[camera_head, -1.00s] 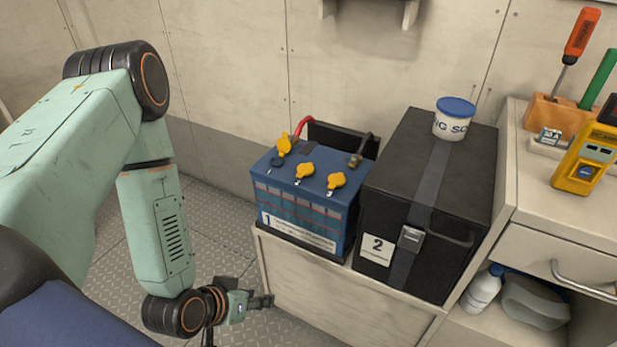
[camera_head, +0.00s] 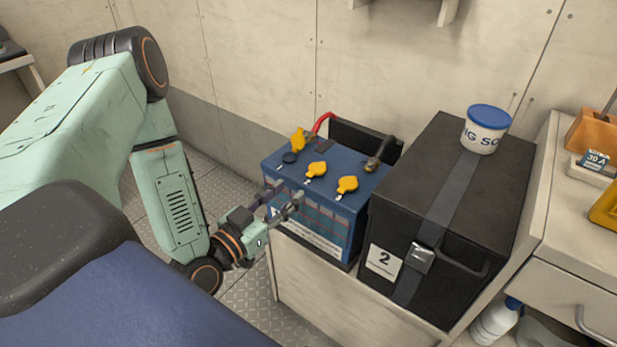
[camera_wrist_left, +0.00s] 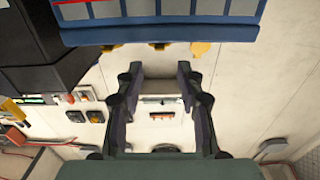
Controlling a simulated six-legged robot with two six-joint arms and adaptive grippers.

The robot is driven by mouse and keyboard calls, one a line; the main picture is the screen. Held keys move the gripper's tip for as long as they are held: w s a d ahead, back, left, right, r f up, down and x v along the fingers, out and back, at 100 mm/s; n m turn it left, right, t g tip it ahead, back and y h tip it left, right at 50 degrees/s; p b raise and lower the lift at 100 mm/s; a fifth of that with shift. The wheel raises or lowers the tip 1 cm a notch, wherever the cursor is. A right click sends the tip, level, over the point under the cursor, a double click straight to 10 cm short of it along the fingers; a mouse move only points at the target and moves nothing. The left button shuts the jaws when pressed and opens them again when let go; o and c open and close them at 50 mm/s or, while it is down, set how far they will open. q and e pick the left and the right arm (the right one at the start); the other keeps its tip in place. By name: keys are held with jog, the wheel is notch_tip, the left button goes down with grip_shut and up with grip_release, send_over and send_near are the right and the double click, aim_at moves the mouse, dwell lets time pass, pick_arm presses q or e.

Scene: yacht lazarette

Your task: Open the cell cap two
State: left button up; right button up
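The blue battery (camera_head: 320,215) stands on a pale bench with three yellow caps on top. The left cap (camera_head: 298,140) stands up beside a dark round opening. The middle cap (camera_head: 316,169) and right cap (camera_head: 347,184) look laid down. My left gripper (camera_head: 282,200) is in front of the battery's left front side, below the caps; whether it touches the battery cannot be told. In the left wrist view its fingers (camera_wrist_left: 160,76) are spread and empty, and the battery (camera_wrist_left: 160,25) shows upside down at the top. My right gripper is not in view.
A black box (camera_head: 450,200) marked 2 stands close to the battery's right, with a white tub (camera_head: 486,130) on it. Cables and a black panel (camera_head: 365,142) rise behind the battery. A drawer cabinet (camera_head: 565,240) is at the right.

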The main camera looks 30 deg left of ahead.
aim_at(308, 176)
pick_arm(q)
jog(key=w+b, duration=0.1)
jog(key=w, duration=0.1)
jog(key=w+b, duration=0.1)
jog(key=w, duration=0.2)
jog(key=shift+w+d+f, duration=0.1)
jog(key=shift+d+f, duration=0.05)
jog(key=shift+d, duration=0.05)
jog(key=shift+w+d, duration=0.1)
jog(key=shift+w, duration=0.85)
jog(key=shift+s, duration=0.1)
grip_shut()
jog(key=shift+r, duration=0.2)
